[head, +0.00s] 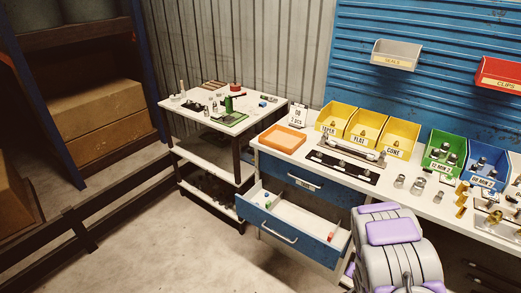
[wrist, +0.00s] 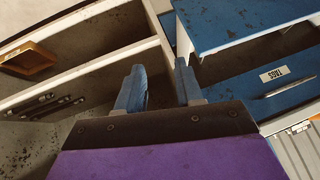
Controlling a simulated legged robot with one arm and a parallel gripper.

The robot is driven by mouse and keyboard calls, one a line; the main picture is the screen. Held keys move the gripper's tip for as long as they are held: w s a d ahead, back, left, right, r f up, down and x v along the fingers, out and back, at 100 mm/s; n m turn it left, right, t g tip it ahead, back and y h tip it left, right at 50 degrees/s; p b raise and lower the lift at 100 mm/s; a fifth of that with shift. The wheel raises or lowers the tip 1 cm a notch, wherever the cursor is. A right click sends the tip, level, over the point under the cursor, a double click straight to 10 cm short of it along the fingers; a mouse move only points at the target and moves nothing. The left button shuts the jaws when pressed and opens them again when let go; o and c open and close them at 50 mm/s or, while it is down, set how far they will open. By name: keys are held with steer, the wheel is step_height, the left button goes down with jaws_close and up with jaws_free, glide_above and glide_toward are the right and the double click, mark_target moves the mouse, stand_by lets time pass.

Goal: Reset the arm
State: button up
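My arm (head: 400,255), grey-white with purple panels, stands at the bottom right of the head view, in front of the workbench. Its fingers do not show there. In the wrist view my gripper (wrist: 159,85) has two blue fingers set apart with nothing between them, so it is open and empty. Beyond the fingertips are light shelves (wrist: 95,65) on the left and a blue drawer front labelled TAGS (wrist: 285,85) on the right. No finger visibly touches anything.
The lower blue drawer (head: 285,233) is pulled out, with a few small items inside. The workbench holds an orange tray (head: 282,138), yellow bins (head: 365,128), a green bin (head: 444,150) and metal fittings. A side cart (head: 215,150) stands left. Floor is clear at front left.

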steer(key=s+a+r+n+g+h, duration=0.15)
steer(key=s+r, duration=0.25)
steer(key=r, duration=0.7)
steer(key=s+a+r+g, duration=0.3)
steer(key=s+r, duration=0.2)
steer(key=r, duration=0.7)
steer(key=s+a+r+n+g+y, duration=0.1)
steer(key=s+a+r, duration=0.3)
steer(key=s, duration=0.4)
steer(key=s+a+r+n+g+y, duration=0.1)
steer(key=s+a+r+n+g, duration=0.1)
steer(key=s+a+r, duration=0.3)
steer(key=s+a+r+n+g+y, duration=0.1)
steer(key=s+a+r+n, duration=0.2)
steer(key=s, duration=1)
steer(key=a+r, duration=0.2)
steer(key=a, duration=0.3)
steer(key=shift+s+r, duration=0.15)
steer(key=shift+s, duration=0.05)
